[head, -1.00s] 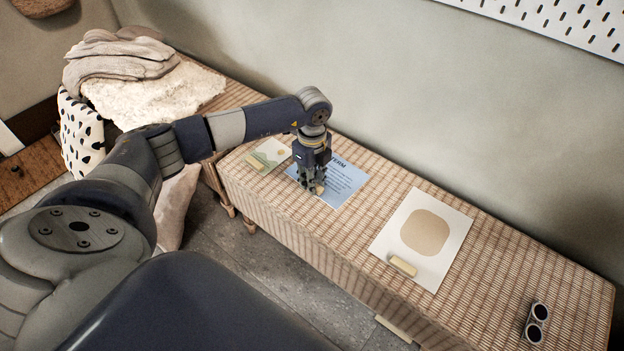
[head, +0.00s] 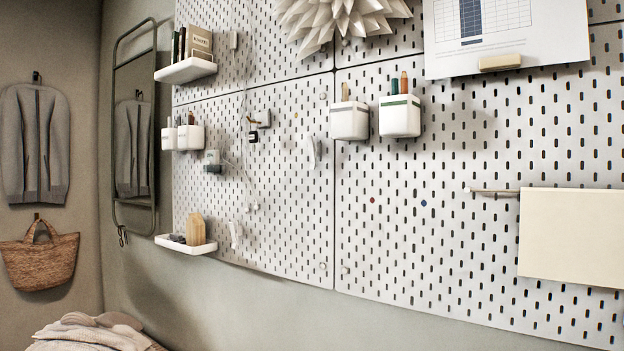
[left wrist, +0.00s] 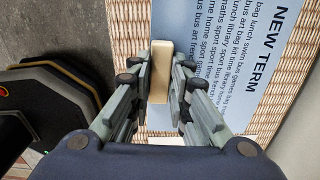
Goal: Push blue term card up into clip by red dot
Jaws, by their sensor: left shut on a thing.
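The blue term card (left wrist: 232,62), printed "NEW TERM", shows in the left wrist view over the woven bench top. A cream block (left wrist: 160,75) sits at its edge, and my left gripper (left wrist: 160,62) is shut on that block. I cannot tell whether the card lies on the bench or is just lifted. In the head view a small red dot (head: 372,200) is on the white pegboard (head: 400,260), with a blue dot (head: 423,203) to its right. No clip can be made out beside the red dot. My right gripper is in neither view.
A cream clip (head: 500,62) holds a chart sheet (head: 560,30) at the upper right. White pen cups (head: 400,116) hang above the dots. A cream panel (head: 572,235) hangs at the right by a thin rod (head: 492,190). The board below the dots is bare.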

